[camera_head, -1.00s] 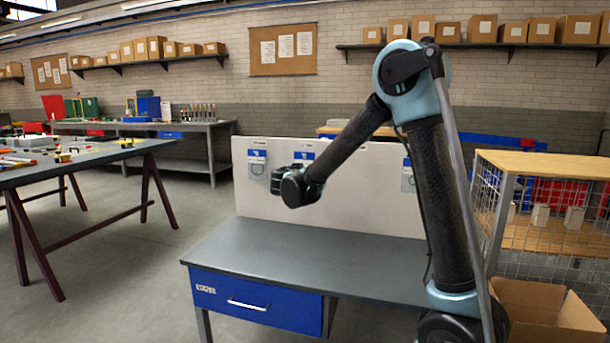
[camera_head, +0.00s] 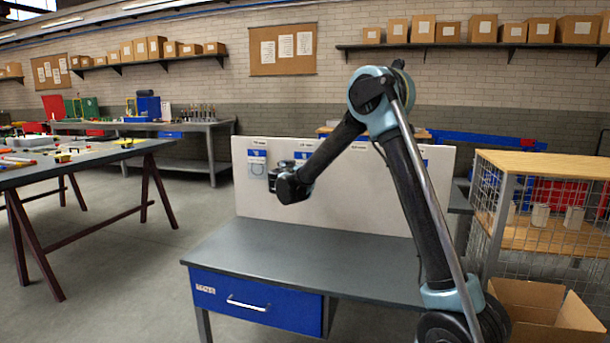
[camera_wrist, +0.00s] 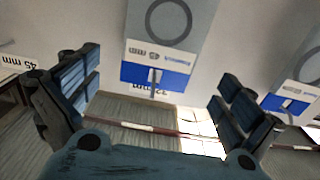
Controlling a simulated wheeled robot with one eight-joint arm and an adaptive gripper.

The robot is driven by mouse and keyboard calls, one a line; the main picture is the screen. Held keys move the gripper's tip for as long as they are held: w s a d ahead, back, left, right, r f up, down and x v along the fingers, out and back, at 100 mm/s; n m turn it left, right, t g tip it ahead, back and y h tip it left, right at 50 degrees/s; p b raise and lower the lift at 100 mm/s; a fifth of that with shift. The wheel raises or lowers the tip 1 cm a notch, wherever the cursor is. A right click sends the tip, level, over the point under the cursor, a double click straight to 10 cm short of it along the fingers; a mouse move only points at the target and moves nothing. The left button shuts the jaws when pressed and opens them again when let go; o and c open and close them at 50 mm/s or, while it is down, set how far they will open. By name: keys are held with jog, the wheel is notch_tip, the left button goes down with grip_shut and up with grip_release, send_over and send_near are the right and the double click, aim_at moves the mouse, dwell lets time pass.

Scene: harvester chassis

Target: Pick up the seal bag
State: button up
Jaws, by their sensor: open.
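A seal bag (camera_wrist: 174,24) with a blue-and-white header (camera_wrist: 158,65) hangs on the panel, upside down in the wrist view. It is grey with a dark ring inside. My gripper (camera_wrist: 155,102) is open and empty. Its two fingers stand wide apart, below and to either side of this bag's header in the picture. In the head view my gripper (camera_head: 278,175) is in front of the pale panel, its fingers partly hidden by the wrist. One bag (camera_head: 257,160) hangs left of it there. I cannot tell which head-view bag the central one is.
A second bag header (camera_wrist: 288,100) shows at the right in the wrist view. The pale panel (camera_head: 240,190) stands behind a bare grey workbench (camera_head: 270,255) with a blue drawer. A wire cage (camera_head: 500,220) and an open carton (camera_head: 545,310) are to the right.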

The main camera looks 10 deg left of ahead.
jog(key=shift+w+d+r, duration=0.1)
jog(key=shift+w+r, duration=0.05)
jog(key=shift+w, duration=1)
jog(key=shift+w+d+r, duration=0.1)
jog(key=shift+w, duration=1)
jog(key=shift+w+d+r, duration=0.1)
jog(key=shift+w+r, duration=0.05)
jog(key=shift+w, duration=1)
jog(key=c, duration=0.9)
